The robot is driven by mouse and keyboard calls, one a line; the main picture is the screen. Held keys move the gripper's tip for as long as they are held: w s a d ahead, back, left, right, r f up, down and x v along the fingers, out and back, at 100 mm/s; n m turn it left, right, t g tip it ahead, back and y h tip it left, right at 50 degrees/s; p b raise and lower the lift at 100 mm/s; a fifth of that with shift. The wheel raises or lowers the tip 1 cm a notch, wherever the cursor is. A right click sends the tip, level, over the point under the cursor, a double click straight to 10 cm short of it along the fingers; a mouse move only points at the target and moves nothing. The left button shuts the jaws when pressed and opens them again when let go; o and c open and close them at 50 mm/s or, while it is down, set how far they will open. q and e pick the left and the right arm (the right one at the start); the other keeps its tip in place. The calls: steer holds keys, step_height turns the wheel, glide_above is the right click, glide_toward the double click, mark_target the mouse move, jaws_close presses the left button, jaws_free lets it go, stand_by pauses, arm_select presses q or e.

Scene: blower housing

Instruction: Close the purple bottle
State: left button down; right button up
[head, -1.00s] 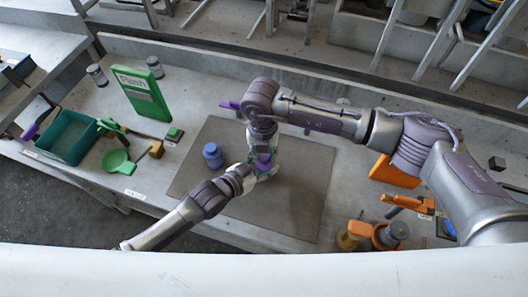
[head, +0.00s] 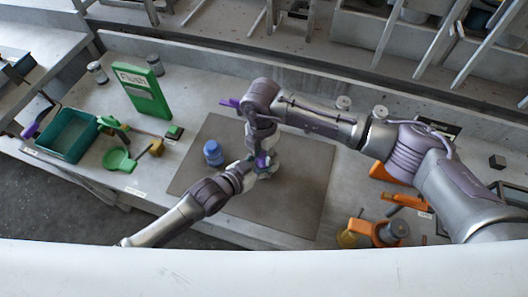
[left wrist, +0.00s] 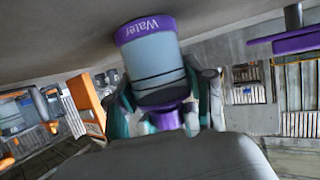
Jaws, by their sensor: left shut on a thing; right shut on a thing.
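The purple bottle (left wrist: 147,28) shows in the left wrist view as a pale blue-grey cylinder with a purple "Water" band. That view looks upside down, with the table at its top. My left gripper (left wrist: 168,105) has its teal and white fingers on both sides of the bottle's dark end. A purple piece (left wrist: 172,119), apparently the cap, shows between the fingers. In the head view my right gripper (head: 262,148) points down from above and meets my left gripper (head: 258,170) over the mat. Both look shut. The hands largely hide the bottle there, and the exact cap contact is hidden.
A blue bottle (head: 213,153) stands on the brown mat (head: 290,210), left of the hands. A green "Flush" board (head: 142,92), a teal bin (head: 68,137) and green tools are at left. Orange tools (head: 405,203) are at right. The mat's front right is clear.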

steer(key=m, duration=0.5)
steer(key=shift+a, duration=0.1)
steer(key=m, duration=0.5)
steer(key=shift+w, duration=0.1)
steer(key=m, duration=0.3)
steer(key=shift+a+f, duration=0.1)
steer(key=shift+a, duration=0.05)
steer(key=m, duration=0.2)
steer(key=shift+a+m+y, duration=0.25)
steer(key=shift+m+y, duration=0.05)
steer(key=shift+w+a+r+m, duration=0.15)
steer(key=shift+w+r+m, duration=0.1)
steer(key=shift+m, duration=0.35)
steer(key=shift+s+d+m, duration=0.1)
steer(key=shift+d+m, duration=0.1)
steer(key=shift+m, duration=0.6)
steer(key=shift+d+f, duration=0.2)
steer(key=shift+d, duration=0.15)
steer(key=o, duration=0.7)
steer(key=shift+o, duration=0.2)
